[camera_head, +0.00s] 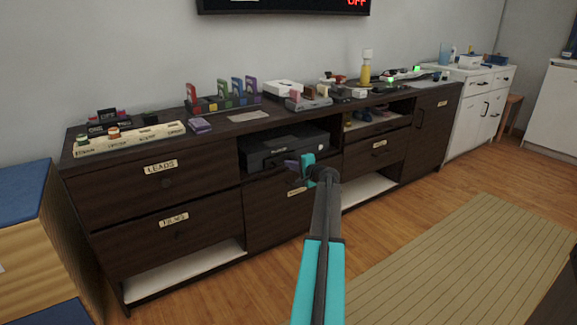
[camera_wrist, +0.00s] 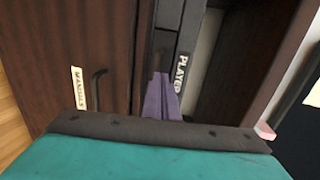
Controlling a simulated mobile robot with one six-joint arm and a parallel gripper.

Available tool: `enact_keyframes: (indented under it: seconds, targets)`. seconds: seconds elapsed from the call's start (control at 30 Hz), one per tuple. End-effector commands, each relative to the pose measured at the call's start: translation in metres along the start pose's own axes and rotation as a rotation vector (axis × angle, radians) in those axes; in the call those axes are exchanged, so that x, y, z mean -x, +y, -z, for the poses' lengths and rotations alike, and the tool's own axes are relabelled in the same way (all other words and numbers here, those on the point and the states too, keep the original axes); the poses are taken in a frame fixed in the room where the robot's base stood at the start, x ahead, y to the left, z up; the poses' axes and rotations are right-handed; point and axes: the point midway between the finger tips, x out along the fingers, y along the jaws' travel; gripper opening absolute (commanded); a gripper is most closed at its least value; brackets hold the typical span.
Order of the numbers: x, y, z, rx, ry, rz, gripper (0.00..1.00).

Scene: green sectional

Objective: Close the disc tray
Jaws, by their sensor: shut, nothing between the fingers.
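The black disc player (camera_head: 285,147) sits in the open upper bay of the dark cabinet. In the wrist view its front (camera_wrist: 187,30) runs as a dark upright strip with a white PLAYER label. My gripper (camera_head: 291,164) is at the lower right of the player in the head view. Its purple fingers (camera_wrist: 161,76) are shut and empty, with the tips close in front of the player's face. I cannot tell whether they touch it. The disc tray is not clearly distinct; my fingers and the dark colour make its position hard to tell.
The dark cabinet (camera_head: 185,165) has LEADS and FILMS drawers at left. A door with a MANUALS label (camera_wrist: 78,88) and a dark handle (camera_wrist: 97,88) lies beside the fingers. The cabinet top holds many small items. The floor in front is clear, with a striped rug (camera_head: 460,260).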

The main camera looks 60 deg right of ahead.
Motion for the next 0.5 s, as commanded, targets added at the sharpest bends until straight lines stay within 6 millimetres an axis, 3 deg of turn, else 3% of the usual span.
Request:
enact_keyframes:
  seconds: [0.5]
  targets:
    - [0.073, -0.003, -0.01, 0.001, -0.008, -0.002, 0.0]
